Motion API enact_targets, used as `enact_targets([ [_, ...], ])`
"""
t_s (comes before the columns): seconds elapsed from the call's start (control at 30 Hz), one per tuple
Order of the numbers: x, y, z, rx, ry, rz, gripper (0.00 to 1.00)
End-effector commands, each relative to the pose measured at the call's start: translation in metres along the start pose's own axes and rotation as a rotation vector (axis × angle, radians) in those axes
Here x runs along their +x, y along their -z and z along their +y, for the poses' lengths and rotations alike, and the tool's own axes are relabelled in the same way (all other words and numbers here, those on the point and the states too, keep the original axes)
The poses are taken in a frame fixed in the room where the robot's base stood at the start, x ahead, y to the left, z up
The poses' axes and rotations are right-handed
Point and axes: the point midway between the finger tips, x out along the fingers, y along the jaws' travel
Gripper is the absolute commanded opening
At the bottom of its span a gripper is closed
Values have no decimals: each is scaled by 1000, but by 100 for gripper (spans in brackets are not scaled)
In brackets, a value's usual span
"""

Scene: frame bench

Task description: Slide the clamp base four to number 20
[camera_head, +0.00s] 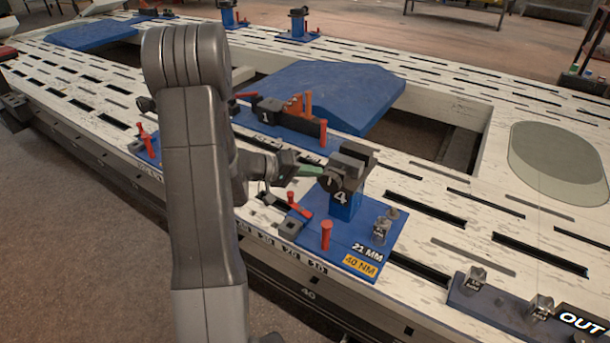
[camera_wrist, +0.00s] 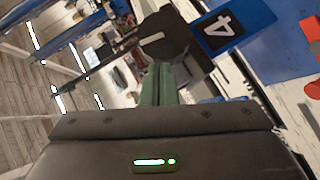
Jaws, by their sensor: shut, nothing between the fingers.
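Clamp base four (camera_head: 370,236) is a blue plate with a dark clamp head on a blue post marked 4. It sits on the white slotted bench (camera_head: 460,215), by the number strip (camera_head: 290,253) on the front edge, where a 10 can be read near its front left corner. The numbers further left are partly hidden by my arm. My gripper (camera_head: 318,171) has green fingertips, shut and empty, at the left side of the clamp head. In the wrist view the green fingers (camera_wrist: 158,84) point at the dark clamp head (camera_wrist: 165,38), beside the 4 label (camera_wrist: 220,28); contact cannot be told.
A red pin (camera_head: 326,235) and a red lever (camera_head: 299,204) stand on the plate's left side. Base one (camera_head: 267,118) lies behind, near a large blue panel (camera_head: 335,90). A blue tray with metal parts (camera_head: 490,300) lies at front right. Bare bench lies right of the base.

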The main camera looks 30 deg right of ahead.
Motion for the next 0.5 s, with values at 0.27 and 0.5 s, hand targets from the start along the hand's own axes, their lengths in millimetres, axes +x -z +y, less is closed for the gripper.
enact_targets([
  [0.27,17,-22,7,-3,-1,-19,0],
  [0.5,16,-20,8,-3,-1,-15,0],
])
